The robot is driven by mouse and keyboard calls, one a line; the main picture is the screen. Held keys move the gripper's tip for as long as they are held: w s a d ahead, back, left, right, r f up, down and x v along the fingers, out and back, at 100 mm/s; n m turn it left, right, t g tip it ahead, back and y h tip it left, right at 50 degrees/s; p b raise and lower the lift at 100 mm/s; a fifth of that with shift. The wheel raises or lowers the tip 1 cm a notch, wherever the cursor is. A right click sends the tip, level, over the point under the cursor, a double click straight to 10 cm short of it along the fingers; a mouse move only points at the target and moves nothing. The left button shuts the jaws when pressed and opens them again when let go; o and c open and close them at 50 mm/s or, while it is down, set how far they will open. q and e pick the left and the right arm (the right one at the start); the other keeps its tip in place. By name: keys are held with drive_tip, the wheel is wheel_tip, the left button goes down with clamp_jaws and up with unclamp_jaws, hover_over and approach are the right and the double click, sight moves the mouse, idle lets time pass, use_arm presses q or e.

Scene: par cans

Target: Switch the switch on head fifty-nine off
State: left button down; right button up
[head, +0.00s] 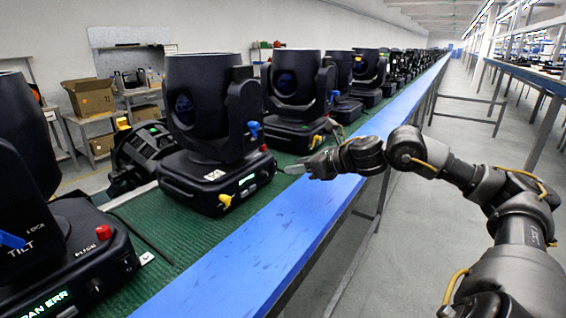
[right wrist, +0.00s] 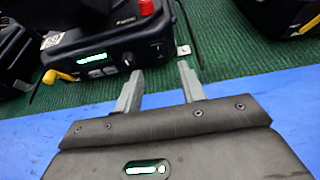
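A black moving-head light (head: 205,125) stands on the green belt. Its base front has a lit green display (head: 247,180), a yellow plug (head: 225,200) and a red part; I cannot read a number on it. The right wrist view shows what looks like the same base, with the lit display (right wrist: 92,58), yellow plug (right wrist: 57,77), red part (right wrist: 147,8) and a small dark switch-like part (right wrist: 128,60) right of the display. My right gripper (head: 287,170) is open and empty, just in front of this base; its fingertips (right wrist: 160,71) point at the base's right end. My left gripper is not in view.
A nearer head (head: 40,260) shows "PAN ERR" at lower left, with a red knob (head: 103,232). More heads (head: 295,90) line the belt behind. A blue rail (head: 300,215) edges the belt. The aisle (head: 400,250) at right is clear.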

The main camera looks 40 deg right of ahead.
sight(276, 169)
drive_tip(key=shift+r+p+x, duration=0.25)
drive_tip(key=shift+p+x, duration=0.8)
drive_tip(key=shift+x, duration=1.25)
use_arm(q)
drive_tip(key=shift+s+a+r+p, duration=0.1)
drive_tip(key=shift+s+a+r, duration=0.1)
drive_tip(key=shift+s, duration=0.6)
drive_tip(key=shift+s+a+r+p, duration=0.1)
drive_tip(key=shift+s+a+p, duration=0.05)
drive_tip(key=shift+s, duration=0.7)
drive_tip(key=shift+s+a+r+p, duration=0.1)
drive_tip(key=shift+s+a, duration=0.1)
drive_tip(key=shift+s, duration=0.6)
use_arm(e)
drive_tip(key=shift+w+a+f, duration=0.1)
drive_tip(key=shift+w+f, duration=0.35)
drive_tip(key=shift+w, duration=0.05)
